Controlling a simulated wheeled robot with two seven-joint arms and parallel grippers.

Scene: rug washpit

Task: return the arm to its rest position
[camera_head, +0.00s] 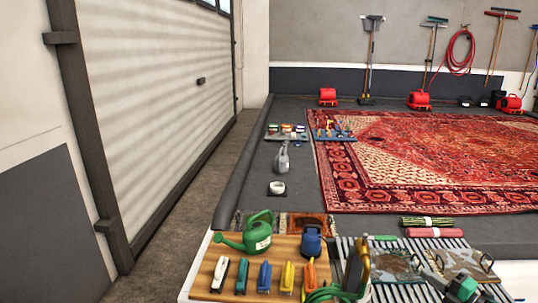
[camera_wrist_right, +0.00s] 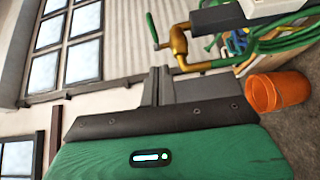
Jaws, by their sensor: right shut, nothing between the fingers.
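My right gripper (camera_head: 431,276) is low at the right of the head view, in front of the slatted grey rack, with its green wrist casing beside it. In the right wrist view its fingers (camera_wrist_right: 158,86) are together and hold nothing. My left gripper is not in view.
A wooden board (camera_head: 205,277) holds a green watering can (camera_head: 247,235), a blue container (camera_head: 311,240) and several coloured brushes. A brass tap (camera_wrist_right: 180,45) with green hose and an orange cup (camera_wrist_right: 279,92) are near the gripper. A patterned red rug (camera_head: 430,150) lies beyond.

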